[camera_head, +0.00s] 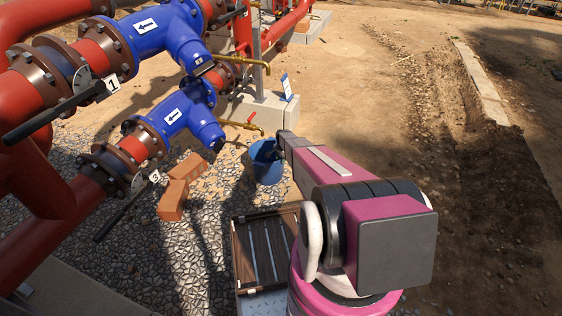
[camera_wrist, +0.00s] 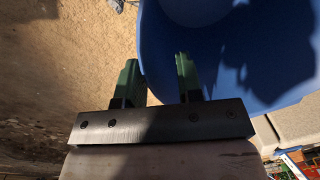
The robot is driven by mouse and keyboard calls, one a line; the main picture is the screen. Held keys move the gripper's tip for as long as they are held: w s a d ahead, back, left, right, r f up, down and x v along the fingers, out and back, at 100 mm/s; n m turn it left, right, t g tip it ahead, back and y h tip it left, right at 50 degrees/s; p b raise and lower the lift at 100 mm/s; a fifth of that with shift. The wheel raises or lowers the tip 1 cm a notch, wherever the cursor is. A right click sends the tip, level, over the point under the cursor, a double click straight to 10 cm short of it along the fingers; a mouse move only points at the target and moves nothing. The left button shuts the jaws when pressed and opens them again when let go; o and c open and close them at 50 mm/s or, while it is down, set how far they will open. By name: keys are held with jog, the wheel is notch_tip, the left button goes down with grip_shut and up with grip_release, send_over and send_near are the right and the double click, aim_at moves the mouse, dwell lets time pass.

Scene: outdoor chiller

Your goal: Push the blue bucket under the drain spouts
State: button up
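The blue bucket (camera_head: 268,172) stands upright on the ground in the middle of the head view, close to the lower brass drain spout (camera_head: 244,125). An upper brass spout (camera_head: 245,62) is on the pipe behind. My gripper (camera_head: 281,145) is at the bucket's right side near its rim, partly hidden by my arm. In the wrist view the bucket (camera_wrist: 240,70) fills the upper right. My gripper's green fingers (camera_wrist: 158,68) are apart with a gap between them. The left finger is beside the rim and the right finger overlaps the bucket. I cannot tell whether they touch it.
Orange bricks (camera_head: 174,198) lie on the gravel left of the bucket. A slatted wooden crate (camera_head: 241,262) is in front of it. Red and blue pipes (camera_head: 160,30) with valve handles fill the left. A concrete block (camera_head: 262,112) is behind. Bare dirt (camera_head: 380,120) lies open at right.

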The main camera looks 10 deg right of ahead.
notch_tip(320, 180, up, 9)
jog(key=shift+s+d, duration=0.25)
jog(key=shift+s, duration=0.1)
jog(key=s+a+r+n, duration=0.2)
jog(key=s+r+n, duration=0.1)
jog(key=s+r, duration=0.6)
jog(key=s+a+r+n, duration=0.2)
jog(key=s+r+n, duration=0.2)
jog(key=s+r, duration=0.5)
jog(key=s+a+r+n, duration=0.3)
jog(key=s+r, duration=0.6)
jog(key=s, duration=0.9)
jog(key=shift+s+n+g+h, duration=0.3)
jog(key=shift+n+g, duration=0.1)
jog(key=shift+n, duration=0.1)
jog(key=shift+a+f, duration=0.1)
